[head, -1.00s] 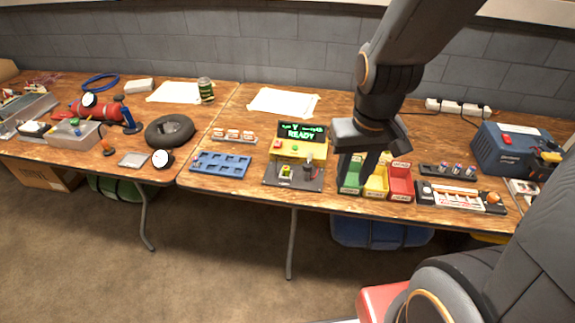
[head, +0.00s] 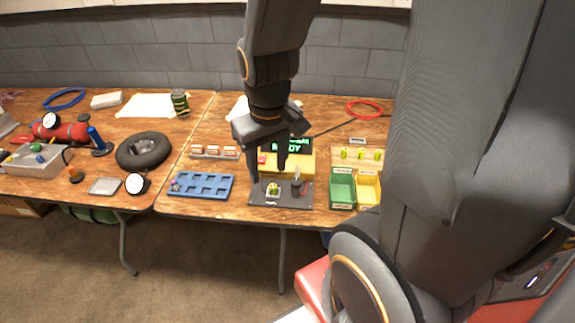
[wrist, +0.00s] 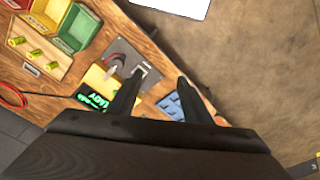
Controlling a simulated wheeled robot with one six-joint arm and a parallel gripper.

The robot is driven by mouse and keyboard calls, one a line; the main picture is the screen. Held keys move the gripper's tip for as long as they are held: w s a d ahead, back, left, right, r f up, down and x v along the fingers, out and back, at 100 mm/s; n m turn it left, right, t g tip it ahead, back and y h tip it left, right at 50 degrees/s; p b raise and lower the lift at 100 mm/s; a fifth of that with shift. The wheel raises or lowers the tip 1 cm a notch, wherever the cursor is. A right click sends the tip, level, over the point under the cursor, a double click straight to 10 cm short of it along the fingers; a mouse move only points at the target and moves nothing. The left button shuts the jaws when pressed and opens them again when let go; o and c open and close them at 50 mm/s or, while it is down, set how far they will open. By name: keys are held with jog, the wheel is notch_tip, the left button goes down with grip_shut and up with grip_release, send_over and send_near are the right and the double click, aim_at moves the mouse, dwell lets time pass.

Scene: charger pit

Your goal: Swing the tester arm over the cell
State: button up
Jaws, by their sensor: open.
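The tester has a yellow body (head: 307,160) with a green lit display reading READY, partly hidden by my gripper in the head view. Its dark base plate (head: 262,200) lies on the table in front. A small yellow-green cell (head: 273,189) sits on the plate. The tester arm (head: 296,187), a short dark upright part, stands on the plate just right of the cell, not over it. My gripper (head: 268,174) is open and empty, fingers pointing down above the tester. In the wrist view, the plate (wrist: 124,52) shows beyond my gripper (wrist: 160,78); the left finger overlaps it.
A blue slotted tray (head: 203,185) lies left of the tester. Green (head: 342,190) and yellow (head: 367,190) bins stand close on its right. A wooden rack (head: 358,157) with yellow cells is behind them. The table's front edge is near the plate.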

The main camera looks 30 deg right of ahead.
jog(key=w+d+f+n, duration=0.3)
jog(key=w+d+n, duration=0.1)
jog(key=n, duration=0.1)
jog(key=n+g, duration=0.1)
jog(key=n, duration=0.6)
send_over(297, 181)
notch_tip(297, 181, down, 4)
jog(key=shift+f+p, duration=0.1)
jog(key=shift+p, duration=0.3)
jog(key=shift+f+n, duration=0.3)
jog(key=shift+f, duration=0.1)
jog(key=shift+f+p, duration=0.7)
jog(key=shift+f, duration=2.75)
grip_shut()
